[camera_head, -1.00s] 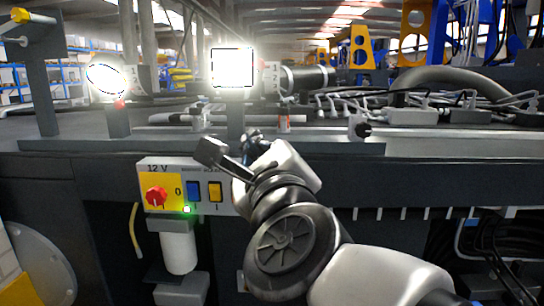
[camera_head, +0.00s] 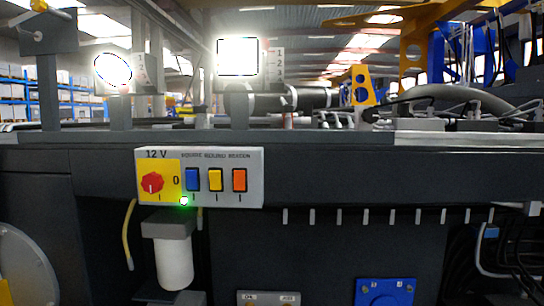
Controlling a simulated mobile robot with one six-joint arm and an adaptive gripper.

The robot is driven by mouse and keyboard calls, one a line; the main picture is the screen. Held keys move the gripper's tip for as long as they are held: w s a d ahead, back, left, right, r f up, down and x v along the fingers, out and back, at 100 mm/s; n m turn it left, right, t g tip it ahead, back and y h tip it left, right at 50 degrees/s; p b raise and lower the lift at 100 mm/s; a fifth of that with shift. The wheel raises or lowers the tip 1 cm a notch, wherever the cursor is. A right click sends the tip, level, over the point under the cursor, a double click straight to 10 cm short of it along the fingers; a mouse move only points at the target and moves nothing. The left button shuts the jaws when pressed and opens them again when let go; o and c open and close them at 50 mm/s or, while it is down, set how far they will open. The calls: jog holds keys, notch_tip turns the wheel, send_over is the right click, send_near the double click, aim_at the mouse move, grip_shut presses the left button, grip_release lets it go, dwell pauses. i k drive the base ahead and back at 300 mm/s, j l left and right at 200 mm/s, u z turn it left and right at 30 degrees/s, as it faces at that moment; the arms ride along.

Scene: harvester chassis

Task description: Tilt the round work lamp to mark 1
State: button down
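The round work lamp (camera_head: 113,70) glows white at the upper left, on a post above the chassis beam. A small mark plate (camera_head: 141,68) stands just right of it; its figures are too small to read surely. The lit square lamp (camera_head: 238,57) is further right, with a plate (camera_head: 276,66) numbered 1, 2, 3 beside it. My gripper and arm are not in view, so nothing shows whether it is open or shut.
The 12 V panel (camera_head: 255,156) on the chassis front has a red rotary knob (camera_head: 152,183) and blue, yellow and orange switches. A green light (camera_head: 184,201) glows below it. A white cylinder (camera_head: 175,262) hangs underneath. Cables and pipes lie at the right.

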aim_at(113, 63)
jog(key=u, duration=1.25)
